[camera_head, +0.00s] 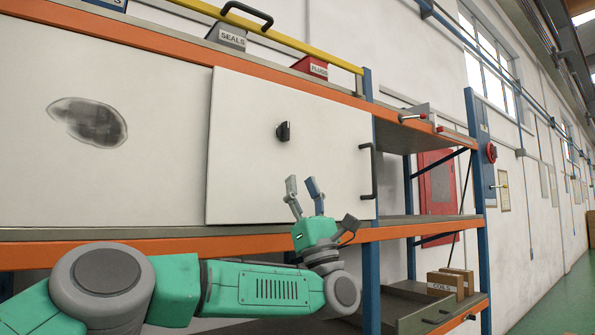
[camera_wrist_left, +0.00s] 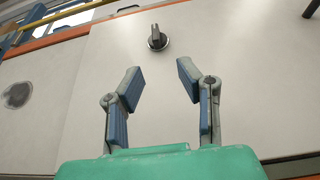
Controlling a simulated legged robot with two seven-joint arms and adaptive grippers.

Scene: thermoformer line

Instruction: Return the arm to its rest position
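My left arm comes in from the left in the head view, green with grey joints. My left gripper (camera_head: 304,187) points up in front of the white cabinet panel (camera_head: 240,160). Its two fingers are apart with nothing between them. In the left wrist view the open gripper (camera_wrist_left: 155,88) faces the panel, and a dark knob (camera_wrist_left: 157,38) shows beyond the fingertips. The knob (camera_head: 283,131) is above and left of the gripper in the head view, apart from it. My right gripper is in neither view.
A black handle (camera_head: 367,171) is on the panel's right edge. The orange shelf beam (camera_head: 140,246) runs just behind my arm. SEALS (camera_head: 230,37) and PLUGS (camera_head: 311,67) bins sit on top. COILS boxes (camera_head: 446,283) stand lower right. Open floor (camera_head: 560,300) lies far right.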

